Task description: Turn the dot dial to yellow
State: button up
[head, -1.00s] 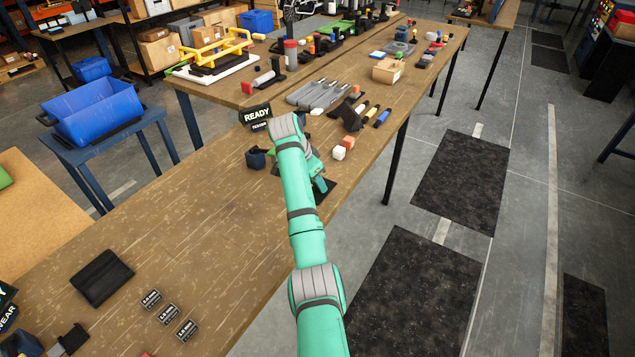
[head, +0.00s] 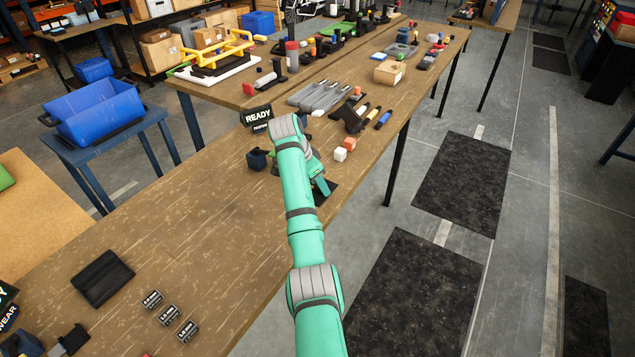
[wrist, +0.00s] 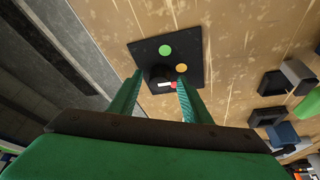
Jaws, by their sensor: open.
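The dot dial's flat black plate (wrist: 192,48) lies on the wooden table in the wrist view. It carries a green dot (wrist: 165,50), a yellow-orange dot (wrist: 181,68) and a red dot (wrist: 173,85). The dark round knob (wrist: 157,73) has a white mark that points toward the red dot. My gripper (wrist: 159,78) is open, with one green finger on each side of the knob. I cannot tell whether the fingers touch it. In the head view, my arm hides most of the dial; a dark edge of the plate (head: 327,196) shows.
A READY sign (head: 257,117), a dark blue open holder (head: 257,159) and white and orange blocks (head: 344,151) stand near my gripper. Grey tools and markers lie farther back. The table between my arm and the black wallet-like pouch (head: 103,277) is mostly clear.

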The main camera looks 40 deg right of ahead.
jog(key=v, duration=1)
jog(key=shift+a+r, duration=0.2)
jog(key=shift+r, duration=0.15)
jog(key=shift+f, duration=0.1)
dwell(0.3)
